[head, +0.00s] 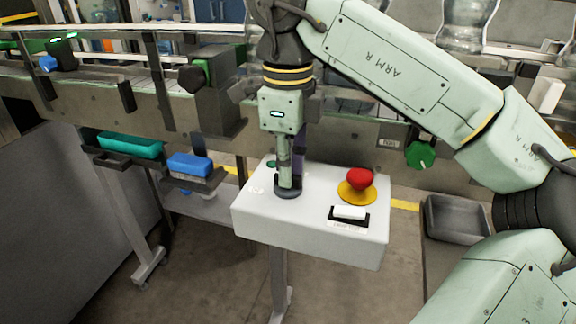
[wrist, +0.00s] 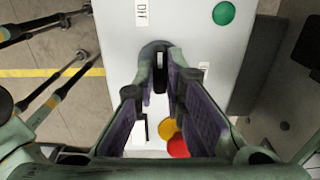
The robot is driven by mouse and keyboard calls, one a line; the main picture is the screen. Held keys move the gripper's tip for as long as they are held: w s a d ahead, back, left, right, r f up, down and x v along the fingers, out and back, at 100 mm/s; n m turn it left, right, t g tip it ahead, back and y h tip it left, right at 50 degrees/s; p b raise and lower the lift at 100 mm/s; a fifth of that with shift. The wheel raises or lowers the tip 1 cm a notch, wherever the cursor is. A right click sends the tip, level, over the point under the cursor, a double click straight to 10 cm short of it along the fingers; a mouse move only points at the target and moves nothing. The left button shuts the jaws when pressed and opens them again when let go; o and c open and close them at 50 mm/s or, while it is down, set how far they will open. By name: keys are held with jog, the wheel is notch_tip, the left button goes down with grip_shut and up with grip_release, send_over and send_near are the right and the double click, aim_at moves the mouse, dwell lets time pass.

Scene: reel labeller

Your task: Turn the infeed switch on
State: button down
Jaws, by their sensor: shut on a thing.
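The control box (head: 255,222) is a white panel on a post. The infeed switch (head: 288,193) shows as a dark round base on its top, with a narrow knob mostly hidden by my fingers. In the wrist view the switch (wrist: 158,48) sits between the fingertips, with an OFF label (wrist: 141,14) beside it and another label to the right that I cannot read. My gripper (head: 290,180) points down from above and is shut on the switch; its fingertips (wrist: 161,75) flank the knob. I cannot tell which setting the knob is at.
A red mushroom button (head: 360,178) on a yellow disc and a white rocker (head: 350,212) are right of my gripper on the box. A green button (wrist: 223,13) is also close by. The conveyor (head: 170,115) runs behind, with blue and teal bins below at the left.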

jog(key=shift+m, duration=0.4)
jog(key=m+b, duration=0.1)
jog(key=m, duration=0.3)
jog(key=shift+m, duration=0.3)
jog(key=m+b, duration=0.1)
jog(key=m, duration=0.8)
jog(key=shift+m, duration=1.7)
jog(key=c, duration=1.7)
grip_release()
jog(key=shift+o, duration=0.2)
